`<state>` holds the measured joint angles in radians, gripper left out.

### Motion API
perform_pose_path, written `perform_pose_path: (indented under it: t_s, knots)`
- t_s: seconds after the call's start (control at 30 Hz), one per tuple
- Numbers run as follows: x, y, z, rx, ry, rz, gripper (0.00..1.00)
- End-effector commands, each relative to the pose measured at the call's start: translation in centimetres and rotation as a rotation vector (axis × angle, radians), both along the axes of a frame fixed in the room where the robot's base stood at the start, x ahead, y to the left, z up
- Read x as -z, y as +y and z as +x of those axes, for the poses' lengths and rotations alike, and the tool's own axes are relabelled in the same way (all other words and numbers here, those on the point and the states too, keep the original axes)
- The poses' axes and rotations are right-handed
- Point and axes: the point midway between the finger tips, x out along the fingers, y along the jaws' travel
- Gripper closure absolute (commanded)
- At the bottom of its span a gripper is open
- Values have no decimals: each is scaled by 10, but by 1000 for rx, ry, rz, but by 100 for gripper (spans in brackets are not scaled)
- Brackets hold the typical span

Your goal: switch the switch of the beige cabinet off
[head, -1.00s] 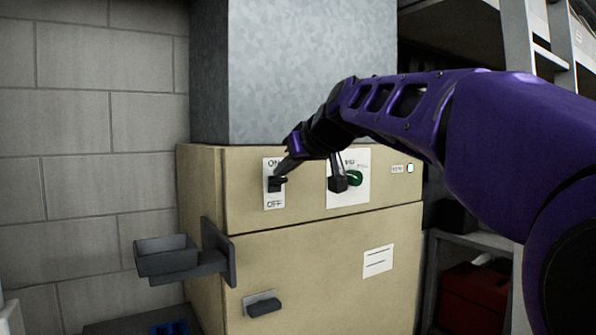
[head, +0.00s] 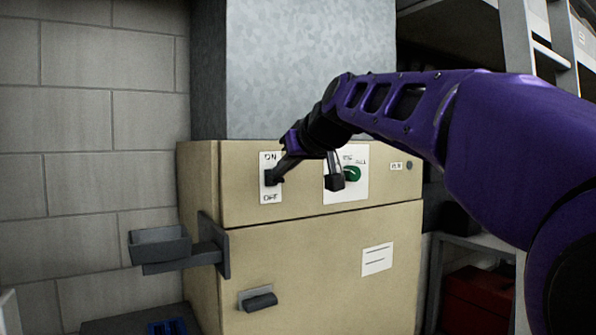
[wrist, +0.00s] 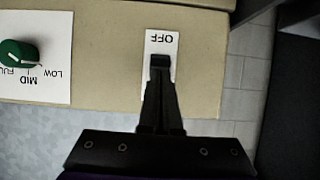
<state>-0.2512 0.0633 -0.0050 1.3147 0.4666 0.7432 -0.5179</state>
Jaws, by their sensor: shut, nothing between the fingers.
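The beige cabinet (head: 320,250) stands against the wall. Its switch (head: 269,178) is a small dark part on a white plate (head: 271,196) marked ON above and OFF below. My gripper (head: 276,175) is shut and empty, with its tips at the switch. In the wrist view, upside down, my shut fingers (wrist: 160,68) lie over the plate (wrist: 165,45) beside the OFF label and hide the ON end. Which way the switch is set is not clear behind the tips. The small round lamp (head: 409,165) at the upper right of the cabinet is dark.
A green knob (head: 352,174) sits on a white plate right of the switch, and also shows in the wrist view (wrist: 18,53). A grey bracket tray (head: 160,245) sticks out at the left, and a dark handle (head: 260,301) lower down. Shelving stands at the right.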

Motion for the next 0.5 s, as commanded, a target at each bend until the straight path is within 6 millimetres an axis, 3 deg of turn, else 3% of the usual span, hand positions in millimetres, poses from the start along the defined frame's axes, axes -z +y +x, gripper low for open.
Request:
perform_pose_path:
  t_s: [0.1,0.5]
  knots:
    - [9,-2,-2,1,0,0,100]
    - [0,-1,-2,0,0,0,100]
